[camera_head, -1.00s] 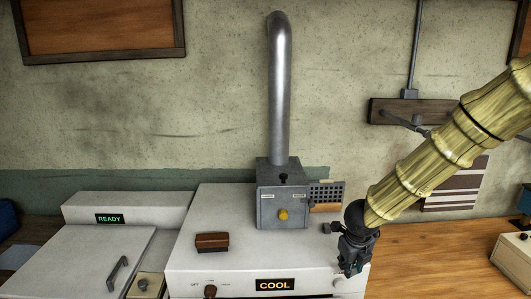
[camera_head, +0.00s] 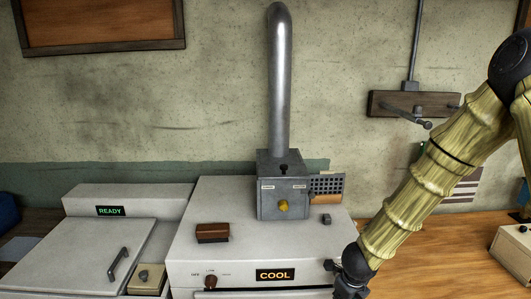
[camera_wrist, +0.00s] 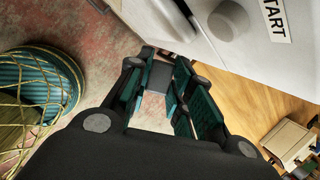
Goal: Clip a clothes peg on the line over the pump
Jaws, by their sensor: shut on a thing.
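My gripper (camera_head: 350,287) is low at the front right corner of the white machine marked COOL (camera_head: 230,258). In the wrist view my gripper (camera_wrist: 160,95) has its dark green fingers closed around a small flat grey piece (camera_wrist: 153,82). I cannot tell what this piece is or whether it is joined to the machine. I cannot make out a clothes peg or a line in either view. No thing is clearly a pump; a grey metal box (camera_head: 267,200) with a tall bent pipe stands on the machine.
A brown block (camera_head: 212,233) and a small dark block (camera_head: 326,219) lie on the machine's top. A white unit marked READY (camera_head: 75,250) stands to the left. A wooden worktop (camera_head: 420,260) lies to the right. A netted teal basket (camera_wrist: 35,90) shows in the wrist view.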

